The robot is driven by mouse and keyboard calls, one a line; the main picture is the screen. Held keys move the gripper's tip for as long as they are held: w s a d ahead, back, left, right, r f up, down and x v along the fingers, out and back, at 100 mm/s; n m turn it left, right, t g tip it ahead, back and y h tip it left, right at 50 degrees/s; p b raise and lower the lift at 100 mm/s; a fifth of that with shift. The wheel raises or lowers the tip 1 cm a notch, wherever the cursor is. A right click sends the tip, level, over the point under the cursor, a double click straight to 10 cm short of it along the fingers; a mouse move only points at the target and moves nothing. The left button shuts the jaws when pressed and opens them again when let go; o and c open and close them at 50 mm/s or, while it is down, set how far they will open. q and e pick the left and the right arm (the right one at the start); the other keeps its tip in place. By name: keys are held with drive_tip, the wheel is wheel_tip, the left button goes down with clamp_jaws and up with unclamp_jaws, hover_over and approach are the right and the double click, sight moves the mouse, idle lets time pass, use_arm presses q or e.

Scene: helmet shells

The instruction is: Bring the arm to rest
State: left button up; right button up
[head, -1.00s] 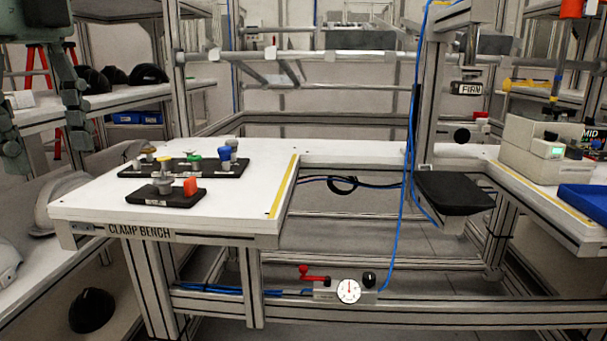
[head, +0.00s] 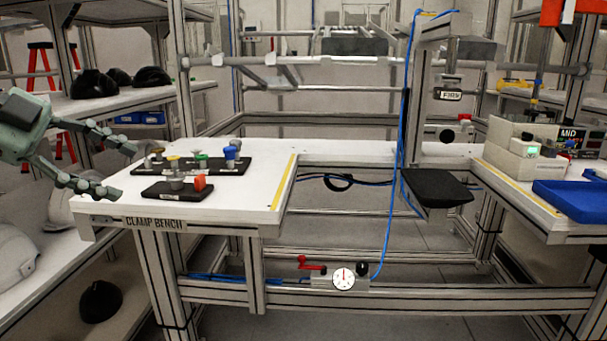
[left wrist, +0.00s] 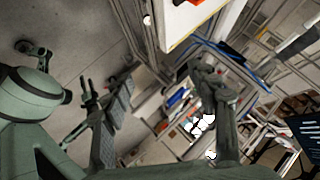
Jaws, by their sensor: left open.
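My left gripper (head: 122,170) reaches in from the left edge of the head view. Its two dark green-grey fingers are spread wide and point right, with nothing between them. In the picture the fingertips overlap the left end of the white clamp bench (head: 245,200); I cannot tell how high above it they are. In the left wrist view the fingers (left wrist: 160,85) are also apart and empty. My right gripper does not show in the head view.
Shelves with black helmet shells (head: 92,84) stand at the left. A blue tray (head: 575,200) is at the right.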

use_arm(q)
drive_tip(key=w+a+f+n+t+y+p, duration=0.1)
drive_tip(key=w+a+f+n+t+y, duration=0.2)
drive_tip(key=a+f+n+t, duration=0.4)
drive_tip(key=w+a+f+n+t+y+p, duration=0.2)
drive_tip(key=w+a+f+n+t, duration=0.15)
drive_tip(key=a+f, duration=0.4)
drive_tip(key=s+a+f+n+g+y, duration=0.1)
drive_tip(key=s+f+n+y, duration=0.15)
drive_tip(key=f, duration=0.35)
drive_tip(key=s+a+f+n+g+y, duration=0.1)
drive_tip(key=s+a+f+n+y, duration=0.15)
drive_tip(key=f, duration=0.45)
drive_tip(key=s+d+f+n+g+y+p, duration=0.1)
drive_tip(key=s+d+f+n+g, duration=0.15)
drive_tip(key=s+f, duration=0.35)
drive_tip(key=s+d+f+n+g+y+p, duration=0.1)
drive_tip(key=s+d+f+g+y, duration=0.2)
drive_tip(key=f, duration=0.6)
drive_tip(key=s+d+f+g+h, duration=0.1)
drive_tip(key=s+d+f+g, duration=0.2)
drive_tip(key=s+d, duration=0.4)
drive_tip(key=s+d+f+g+h, duration=0.2)
drive_tip(key=s+d+f, duration=0.4)
drive_tip(key=s+d, duration=0.1)
drive_tip(key=shift+s+f+g+h+p, duration=0.15)
drive_tip(key=shift+s+g+h+p, duration=0.2)
drive_tip(key=shift+s, duration=0.4)
